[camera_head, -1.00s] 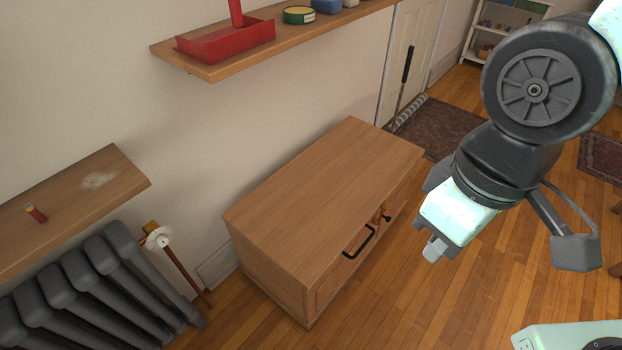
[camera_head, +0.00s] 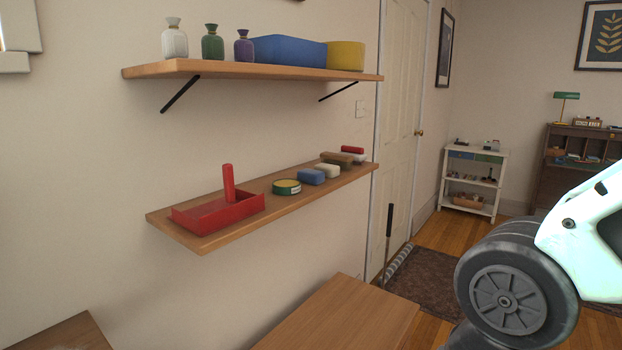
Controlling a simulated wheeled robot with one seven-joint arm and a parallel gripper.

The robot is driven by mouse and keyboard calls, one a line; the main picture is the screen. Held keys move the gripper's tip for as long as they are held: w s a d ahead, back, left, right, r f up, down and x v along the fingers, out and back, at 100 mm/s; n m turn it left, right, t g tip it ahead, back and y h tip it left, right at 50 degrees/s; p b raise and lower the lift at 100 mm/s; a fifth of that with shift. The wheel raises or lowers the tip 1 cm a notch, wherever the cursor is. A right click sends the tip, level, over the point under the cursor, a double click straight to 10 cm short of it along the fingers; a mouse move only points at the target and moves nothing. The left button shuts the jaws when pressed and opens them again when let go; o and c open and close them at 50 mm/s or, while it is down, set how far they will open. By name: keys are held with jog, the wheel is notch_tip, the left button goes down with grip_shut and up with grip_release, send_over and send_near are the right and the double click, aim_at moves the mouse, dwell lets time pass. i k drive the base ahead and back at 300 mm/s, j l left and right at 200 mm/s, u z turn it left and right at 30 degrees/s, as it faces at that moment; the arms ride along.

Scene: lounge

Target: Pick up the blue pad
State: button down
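A small blue pad (camera_head: 312,177) lies on the lower wall shelf (camera_head: 217,239), between a round green-and-yellow tin (camera_head: 286,187) and a cream pad (camera_head: 328,171). A large blue box (camera_head: 288,50) stands on the upper shelf. My arm shows at the right edge, well apart from the shelves. My gripper is out of the picture, below the frame.
A red tray (camera_head: 215,212) with an upright red cylinder is at the shelf's left end. A brown brush-like block (camera_head: 337,159) and a red-topped item (camera_head: 352,152) sit farther along. The upper shelf (camera_head: 200,67) overhangs. A wooden cabinet (camera_head: 345,318) stands below.

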aim_at(310, 176)
jog(key=i+l+u, duration=0.1)
jog(key=u, duration=0.65)
jog(key=i+l+u, duration=0.15)
jog(key=l+u, duration=0.15)
jog(key=i+l+u, duration=0.15)
jog(key=l+u, duration=0.15)
jog(key=l, duration=0.25)
jog(key=l+u, duration=0.3)
jog(key=l, duration=0.15)
jog(key=i, duration=0.05)
